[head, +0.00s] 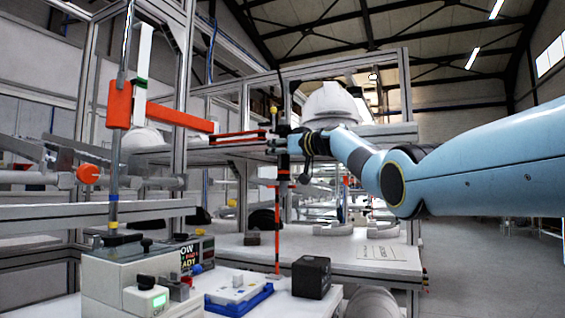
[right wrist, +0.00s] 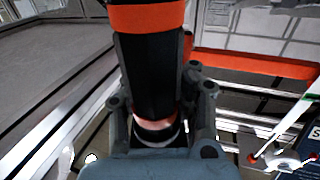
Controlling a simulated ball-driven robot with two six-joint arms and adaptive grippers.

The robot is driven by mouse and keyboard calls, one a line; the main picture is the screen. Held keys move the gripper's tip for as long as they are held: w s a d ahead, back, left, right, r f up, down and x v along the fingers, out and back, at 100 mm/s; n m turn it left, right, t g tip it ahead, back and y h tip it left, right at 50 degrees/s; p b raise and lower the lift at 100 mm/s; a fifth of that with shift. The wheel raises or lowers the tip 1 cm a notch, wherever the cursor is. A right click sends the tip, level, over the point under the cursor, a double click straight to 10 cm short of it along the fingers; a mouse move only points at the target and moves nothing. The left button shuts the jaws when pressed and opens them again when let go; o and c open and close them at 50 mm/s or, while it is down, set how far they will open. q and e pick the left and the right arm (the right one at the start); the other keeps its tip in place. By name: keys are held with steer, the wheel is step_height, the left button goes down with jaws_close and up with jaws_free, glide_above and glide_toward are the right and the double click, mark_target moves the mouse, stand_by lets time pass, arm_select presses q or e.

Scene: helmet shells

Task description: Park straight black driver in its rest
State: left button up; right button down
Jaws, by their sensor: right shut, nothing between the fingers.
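The straight black driver (head: 283,167) hangs upright near the middle of the head view, dark with orange bands. In the right wrist view its thick black body (right wrist: 150,75), with an orange band above, fills the space in front of my gripper. My right gripper (head: 292,146) is at the driver's upper part; its fingertips (right wrist: 160,110) are shut, and the driver's body hides where they meet. My left gripper is not in view.
A white helmet shell (head: 331,104) sits on the shelf behind my gripper. A black box (head: 311,277) and a blue tray (head: 240,304) stand on the bench below. A grey control box (head: 115,275) is at lower left. An aisle is open at the right.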

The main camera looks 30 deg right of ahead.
steer(key=shift+f, duration=0.1)
steer(key=shift+c, duration=0.4)
jaws_free()
stand_by(0.5)
steer(key=b+v, duration=0.1)
steer(key=v, duration=1)
steer(key=shift+b, duration=0.3)
stand_by(0.4)
